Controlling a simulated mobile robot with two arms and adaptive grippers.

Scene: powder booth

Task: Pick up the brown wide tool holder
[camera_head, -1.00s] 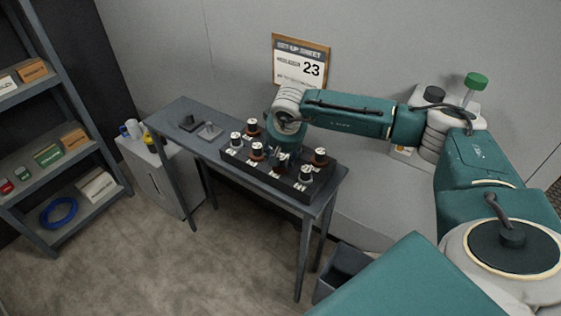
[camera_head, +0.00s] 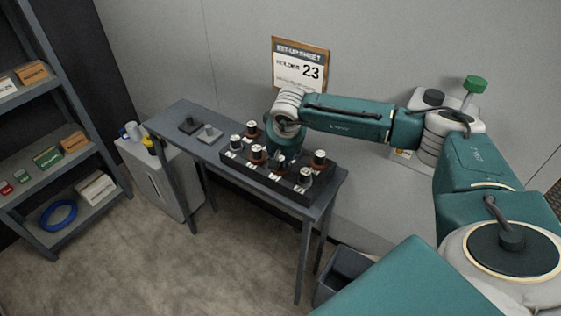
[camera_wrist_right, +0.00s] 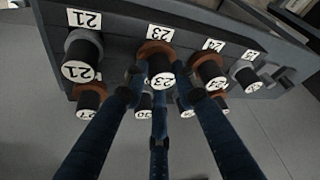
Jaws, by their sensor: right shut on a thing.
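The brown wide tool holder marked 23 (camera_wrist_right: 157,52) has a brown collar and a dark body with a white numbered top. In the head view my right gripper (camera_head: 286,148) is low over the rack (camera_head: 265,180), partly hiding the holders there. Whether the holder is lifted from its seat I cannot tell. My left gripper is not in view.
Holder 21 (camera_wrist_right: 82,52) with a grey collar and brown holder 24 (camera_wrist_right: 208,68) stand close on either side. The rack is on a narrow grey table (camera_head: 218,150). A wall sheet (camera_head: 300,65) reads 23. A shelf unit (camera_head: 75,120) stands at left.

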